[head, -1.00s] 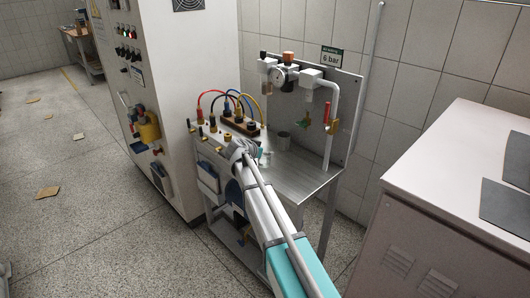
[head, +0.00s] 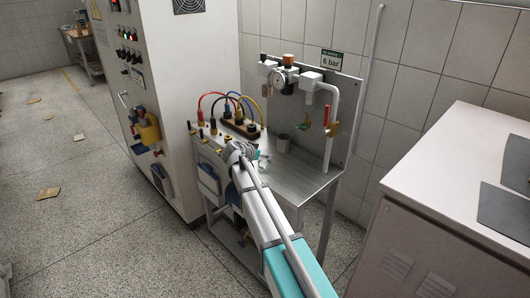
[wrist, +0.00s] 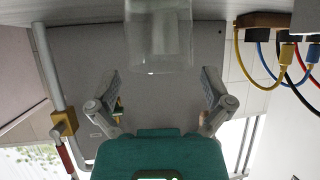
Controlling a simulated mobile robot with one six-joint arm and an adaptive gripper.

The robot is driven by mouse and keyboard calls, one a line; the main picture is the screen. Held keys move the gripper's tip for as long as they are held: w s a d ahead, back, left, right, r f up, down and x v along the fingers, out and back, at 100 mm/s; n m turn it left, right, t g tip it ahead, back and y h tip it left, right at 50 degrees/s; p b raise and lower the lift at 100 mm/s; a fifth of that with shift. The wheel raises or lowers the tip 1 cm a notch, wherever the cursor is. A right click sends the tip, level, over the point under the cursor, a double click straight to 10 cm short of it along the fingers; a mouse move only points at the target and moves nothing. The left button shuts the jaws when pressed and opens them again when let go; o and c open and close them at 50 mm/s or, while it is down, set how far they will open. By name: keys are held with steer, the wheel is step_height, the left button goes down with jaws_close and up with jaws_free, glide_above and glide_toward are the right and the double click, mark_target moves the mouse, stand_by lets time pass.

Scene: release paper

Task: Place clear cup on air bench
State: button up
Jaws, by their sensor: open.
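My gripper (wrist: 160,88) is open and empty, with one finger on each side of the picture. The cup is centred between the fingers but shows beyond them, and no contact is visible. In the head view my gripper (head: 262,158) is over the bench, just left of the cup and partly hidden by my arm.
A connector block (head: 240,128) with coloured hoses lies left of the cup. A white pipe (head: 331,120) with a red-handled valve rises at the right rear. A white cabinet (head: 430,185) stands to the right. The bench top right of the cup is clear.

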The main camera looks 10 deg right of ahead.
steer(key=p+v, duration=0.4)
steer(key=v, duration=0.6)
steer(key=shift+s, duration=0.1)
stand_by(0.3)
steer(key=s+d+f+n+g+y, duration=0.2)
steer(key=s+d+f+g, duration=0.15)
steer(key=s, duration=0.45)
steer(key=s+d+f+n+g+y, duration=0.1)
steer(key=s+d+f+n+g, duration=0.15)
steer(key=s+d, duration=0.35)
steer(key=s+f+n+g+y, duration=0.1)
steer(key=s+f+n+y, duration=0.1)
steer(key=s, duration=0.6)
steer(key=s+a+f+n+g+y, duration=0.1)
steer(key=s+n+y, duration=0.1)
steer(key=s, duration=0.6)
steer(key=shift+s+f+y, duration=0.3)
steer(key=shift+f+y, duration=0.1)
steer(key=shift+y, duration=0.5)
steer(key=shift+s+a+n, duration=0.15)
steer(key=shift+n, duration=0.1)
